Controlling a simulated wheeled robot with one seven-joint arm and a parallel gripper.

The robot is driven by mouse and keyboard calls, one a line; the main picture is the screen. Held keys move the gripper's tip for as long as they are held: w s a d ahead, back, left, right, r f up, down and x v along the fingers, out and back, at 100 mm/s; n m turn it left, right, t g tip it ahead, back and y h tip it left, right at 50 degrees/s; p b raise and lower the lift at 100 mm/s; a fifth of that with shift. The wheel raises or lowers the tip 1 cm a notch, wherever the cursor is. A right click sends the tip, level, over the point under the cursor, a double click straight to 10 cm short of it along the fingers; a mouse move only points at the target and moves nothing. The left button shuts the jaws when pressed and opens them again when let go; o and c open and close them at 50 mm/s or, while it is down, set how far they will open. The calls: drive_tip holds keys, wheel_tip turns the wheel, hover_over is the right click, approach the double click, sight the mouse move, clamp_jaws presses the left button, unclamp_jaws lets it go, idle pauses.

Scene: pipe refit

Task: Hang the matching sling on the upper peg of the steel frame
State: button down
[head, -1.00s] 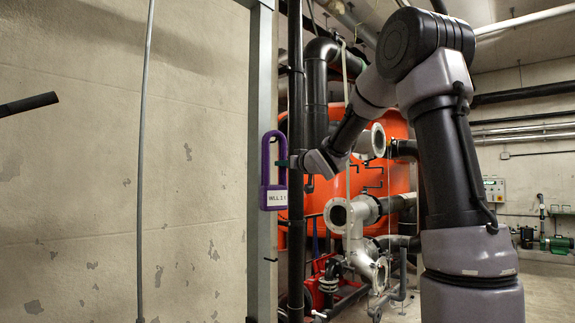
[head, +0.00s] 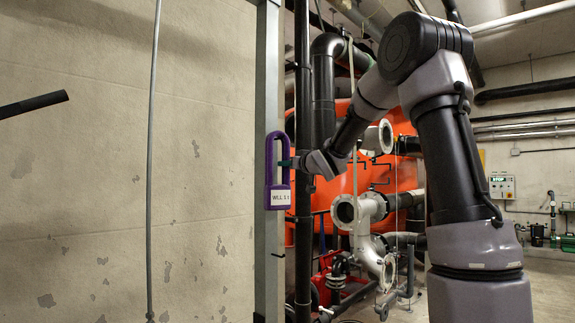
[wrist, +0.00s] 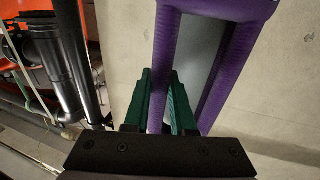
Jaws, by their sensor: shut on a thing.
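A purple sling (head: 270,160) with a white tag reading "WLL" and an unclear figure hangs as an upright loop in front of the steel frame's grey post (head: 268,80). My gripper (head: 285,163) comes in from the right and is shut on the loop's right strand. In the wrist view, the green fingers of my gripper (wrist: 162,82) stand either side of one purple strand (wrist: 163,50). A small dark peg (head: 278,255) juts from the post below the sling. I cannot make out the upper peg, nor whether the sling touches the post.
A thin grey conduit (head: 153,150) and a dark bar (head: 35,104) stand out before the bare wall at left. Black vertical pipes (head: 303,200), flanged grey pipework (head: 365,215) and an orange tank (head: 335,195) crowd the area right of the post.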

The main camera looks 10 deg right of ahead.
drive_tip(key=shift+a+f, duration=0.1)
drive_tip(key=shift+a, duration=0.05)
drive_tip(key=c, duration=0.7)
unclamp_jaws()
drive_tip(key=shift+w+a, duration=0.1)
drive_tip(key=s+d+f+m+g+h, duration=0.1)
drive_tip(key=s+d+m+h, duration=0.15)
drive_tip(key=s+d, duration=0.45)
drive_tip(key=s+d+f+m+h, duration=0.1)
drive_tip(key=s+d+m+h, duration=0.15)
drive_tip(key=s, duration=0.75)
drive_tip(key=s+f+m+g, duration=0.1)
drive_tip(key=s+f+g, duration=0.2)
drive_tip(key=s, duration=0.5)
drive_tip(key=s+a+f+m+g, duration=0.1)
drive_tip(key=s+f+g, duration=0.2)
drive_tip(key=s+f, duration=0.2)
drive_tip(key=s+a+f+m+g, duration=0.1)
drive_tip(key=s+f+g, duration=0.2)
drive_tip(key=s, duration=0.9)
drive_tip(key=shift+a+f+y, duration=0.15)
drive_tip(key=shift+f+y, duration=0.15)
drive_tip(key=shift+f, duration=0.3)
